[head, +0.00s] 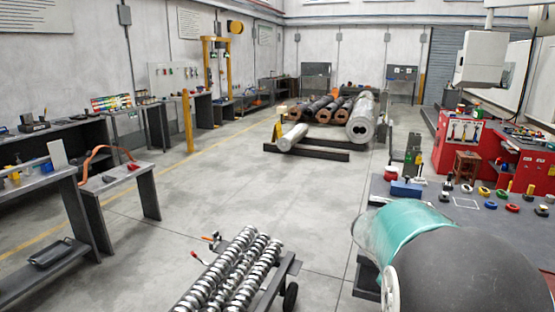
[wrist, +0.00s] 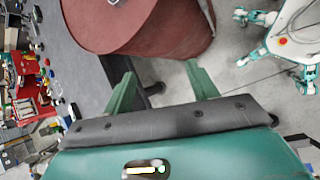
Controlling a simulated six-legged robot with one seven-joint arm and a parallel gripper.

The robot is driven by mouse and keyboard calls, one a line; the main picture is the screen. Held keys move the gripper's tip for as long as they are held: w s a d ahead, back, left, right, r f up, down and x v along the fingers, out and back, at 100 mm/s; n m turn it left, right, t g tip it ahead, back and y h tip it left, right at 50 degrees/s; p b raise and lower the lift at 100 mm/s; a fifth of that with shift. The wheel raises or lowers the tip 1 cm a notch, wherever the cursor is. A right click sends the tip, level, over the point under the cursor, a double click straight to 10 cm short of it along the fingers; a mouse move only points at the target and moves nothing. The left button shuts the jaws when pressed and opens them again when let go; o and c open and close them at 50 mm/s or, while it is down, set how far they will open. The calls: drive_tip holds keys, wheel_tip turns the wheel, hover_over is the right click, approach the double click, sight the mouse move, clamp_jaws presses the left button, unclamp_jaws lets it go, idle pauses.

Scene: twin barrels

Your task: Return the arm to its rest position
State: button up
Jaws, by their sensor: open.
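My gripper (wrist: 162,73) shows in the wrist view with its two green fingers spread wide apart. Nothing is between them. A dark red barrel (wrist: 140,30) lies just beyond the fingertips at the top of the wrist view, and its upper part is cut off by the frame. I cannot tell exactly how large the gap to it is. In the head view my arm's teal and dark links (head: 420,235) fill the lower right corner, and neither my gripper nor the red barrel can be seen there.
A dark workbench (head: 385,187) with small coloured parts stands at right, partly behind my arm. A rack of silver screw shafts (head: 235,268) stands low at centre. Benches (head: 72,185) line the left. The floor (head: 230,180) between is mostly clear.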

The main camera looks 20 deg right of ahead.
drive_tip(key=s+a+r+m+t+y, duration=0.1)
drive_tip(key=s+a+r+t+y, duration=0.1)
drive_tip(key=a, duration=0.9)
drive_tip(key=s+a+r+m+t+y, duration=0.2)
drive_tip(key=a+t, duration=0.2)
drive_tip(key=a, duration=0.7)
drive_tip(key=s+a+r+m+t+y, duration=0.2)
drive_tip(key=s+a+r, duration=0.1)
drive_tip(key=a, duration=0.8)
drive_tip(key=shift+t+y, duration=0.4)
drive_tip(key=c, duration=0.5)
drive_tip(key=shift+d, duration=0.15)
